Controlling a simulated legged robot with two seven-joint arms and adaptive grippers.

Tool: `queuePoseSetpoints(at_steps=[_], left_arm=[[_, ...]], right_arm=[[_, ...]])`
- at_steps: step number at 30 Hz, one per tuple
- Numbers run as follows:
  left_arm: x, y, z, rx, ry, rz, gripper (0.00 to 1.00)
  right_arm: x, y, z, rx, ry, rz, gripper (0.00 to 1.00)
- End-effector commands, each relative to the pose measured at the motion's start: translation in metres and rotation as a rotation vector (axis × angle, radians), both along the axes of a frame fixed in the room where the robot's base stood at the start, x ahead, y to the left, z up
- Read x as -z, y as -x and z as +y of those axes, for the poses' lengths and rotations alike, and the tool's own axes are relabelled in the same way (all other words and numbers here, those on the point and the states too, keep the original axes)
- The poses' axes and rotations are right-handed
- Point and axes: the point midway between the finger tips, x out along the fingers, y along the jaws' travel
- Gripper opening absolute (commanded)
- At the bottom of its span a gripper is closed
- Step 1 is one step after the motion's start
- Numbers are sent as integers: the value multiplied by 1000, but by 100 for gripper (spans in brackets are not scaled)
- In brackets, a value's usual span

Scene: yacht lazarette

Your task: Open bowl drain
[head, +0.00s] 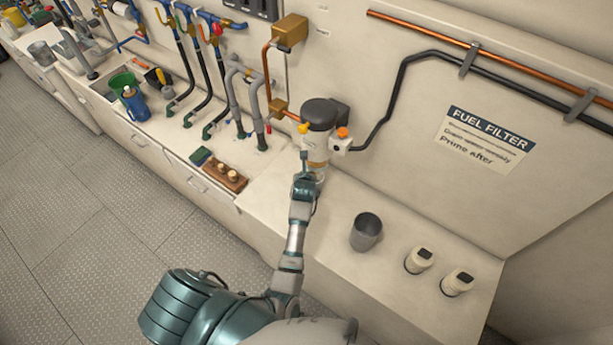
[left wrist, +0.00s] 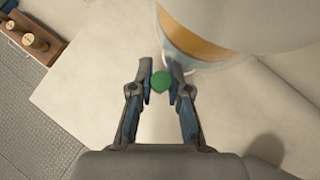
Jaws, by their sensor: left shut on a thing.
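The fuel filter (head: 320,113) is on the wall, with a dark rounded cap and a pale clear bowl (head: 316,148) below it. The bowl's curved lower edge, with amber inside, shows in the left wrist view (left wrist: 200,47). A round green drain knob (left wrist: 161,82) sits under the bowl's edge. My left gripper (head: 306,172) is at the bowl's underside. In the left wrist view its fingers (left wrist: 160,75) are shut on the green knob from both sides. In the head view the gripper hides the knob. My right gripper is not in view.
A grey cup (head: 367,232) and two white canisters (head: 418,260) (head: 457,283) stand on the counter right of my arm. A wooden block with pegs (head: 232,180) lies to the left. Hoses and valves (head: 205,80) line the wall. Counter around the cup is clear.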

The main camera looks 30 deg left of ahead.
Motion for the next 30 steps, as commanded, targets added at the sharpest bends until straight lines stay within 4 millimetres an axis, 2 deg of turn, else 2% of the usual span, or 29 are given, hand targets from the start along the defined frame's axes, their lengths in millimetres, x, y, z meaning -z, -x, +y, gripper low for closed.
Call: queuePoseSetpoints(at_steps=[1, 13, 14, 16, 26, 30], left_arm=[[7, 3, -1, 0, 11, 16, 0], [7, 3, -1, 0, 15, 17, 0], [7, 3, -1, 0, 14, 16, 24], [6, 2, -1, 0, 13, 15, 41], [0, 3, -1, 0, 10, 5, 42], [-12, 13, -6, -2, 10, 3, 42]], right_arm=[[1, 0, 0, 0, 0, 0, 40], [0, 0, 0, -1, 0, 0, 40], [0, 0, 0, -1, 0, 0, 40], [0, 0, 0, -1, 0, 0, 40], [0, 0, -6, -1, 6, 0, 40], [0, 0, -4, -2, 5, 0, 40]])
